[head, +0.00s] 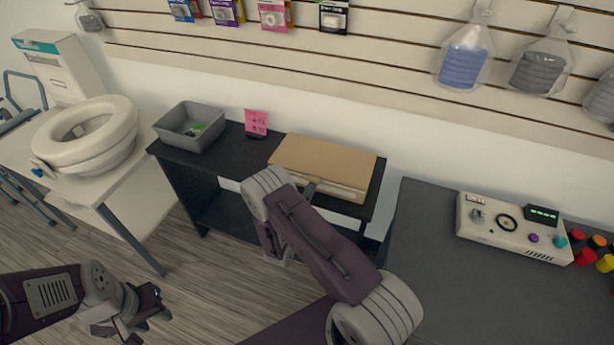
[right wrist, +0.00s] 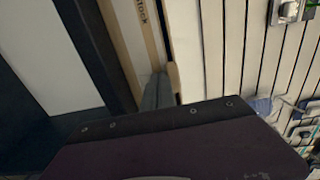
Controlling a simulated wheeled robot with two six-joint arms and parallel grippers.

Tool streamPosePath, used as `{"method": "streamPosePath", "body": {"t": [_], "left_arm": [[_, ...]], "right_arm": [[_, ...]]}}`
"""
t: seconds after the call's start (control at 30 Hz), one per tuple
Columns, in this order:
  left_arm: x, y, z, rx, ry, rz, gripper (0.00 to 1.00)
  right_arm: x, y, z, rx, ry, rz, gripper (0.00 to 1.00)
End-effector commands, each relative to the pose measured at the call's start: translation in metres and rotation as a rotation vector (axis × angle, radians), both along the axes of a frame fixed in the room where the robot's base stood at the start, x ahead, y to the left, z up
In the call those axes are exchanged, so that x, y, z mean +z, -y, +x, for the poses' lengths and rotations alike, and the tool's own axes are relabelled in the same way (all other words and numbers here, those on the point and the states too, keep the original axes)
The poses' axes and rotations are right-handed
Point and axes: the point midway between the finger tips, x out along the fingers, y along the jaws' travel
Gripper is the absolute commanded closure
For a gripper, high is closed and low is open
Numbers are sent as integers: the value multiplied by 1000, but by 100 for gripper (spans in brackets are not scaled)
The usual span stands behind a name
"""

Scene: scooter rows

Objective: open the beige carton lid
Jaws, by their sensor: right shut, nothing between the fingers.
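The beige carton (head: 325,155) sits on the black table, its lid lying flat on top. In the right wrist view the carton's front face (right wrist: 133,40) with printed lettering runs beside the lid's edge (right wrist: 174,83). My right gripper (head: 310,187) is at the carton's front edge, largely hidden behind my right arm in the head view. Its shut, empty fingers also show in the right wrist view (right wrist: 157,90), close to the lid's edge; contact is unclear. My left gripper (head: 130,315) is at the lower left, far from the carton; its jaw state is unclear.
A grey bin (head: 170,135) and a pink sign (head: 256,122) stand left of the carton on the black table (head: 226,162). White rings (head: 118,115) lie on the left table. A control box (head: 500,240) stands on the dark right counter (head: 430,260). Slatwall is behind.

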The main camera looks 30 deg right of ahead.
Motion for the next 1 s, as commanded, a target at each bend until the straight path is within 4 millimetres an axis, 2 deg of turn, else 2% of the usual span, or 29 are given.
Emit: {"method": "streamPosePath", "body": {"t": [0.27, 1.0], "left_arm": [[6, 0, 0, 0, 0, 0, 64], [46, 0, 0, 0, 0, 0, 64]], "right_arm": [[7, 0, 0, 0, 0, 0, 100], [52, 3, 2, -1, 0, 0, 100]]}}
